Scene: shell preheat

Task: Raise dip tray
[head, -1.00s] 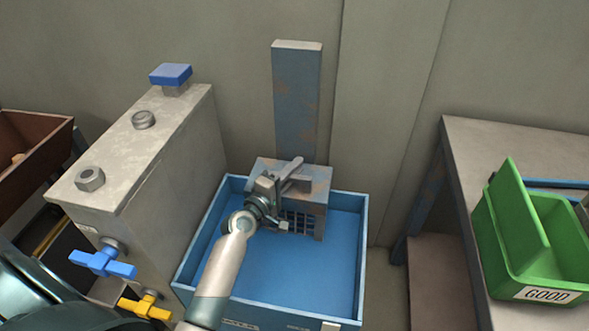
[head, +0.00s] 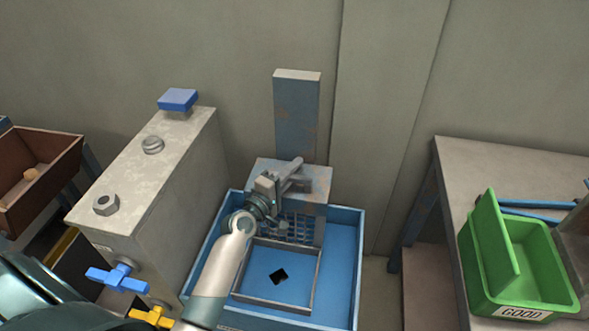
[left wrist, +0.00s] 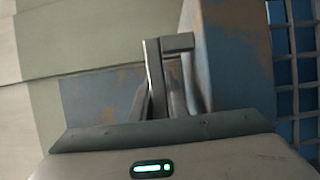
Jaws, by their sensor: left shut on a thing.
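My left gripper (head: 284,184) is at the bracket, shut on a grey handle. In the left wrist view the handle's grey end (left wrist: 178,43) shows by the fingers, beside the rusty blue post or bracket. The exact grip is partly hidden. My right gripper is not in view.
A tall grey tank (head: 150,170) with a blue knob (head: 178,99) and a blue valve (head: 118,277) stands close on the left. A green bin (head: 500,265) marked GOOD sits on a table at right. A brown bin (head: 40,190) is at far left.

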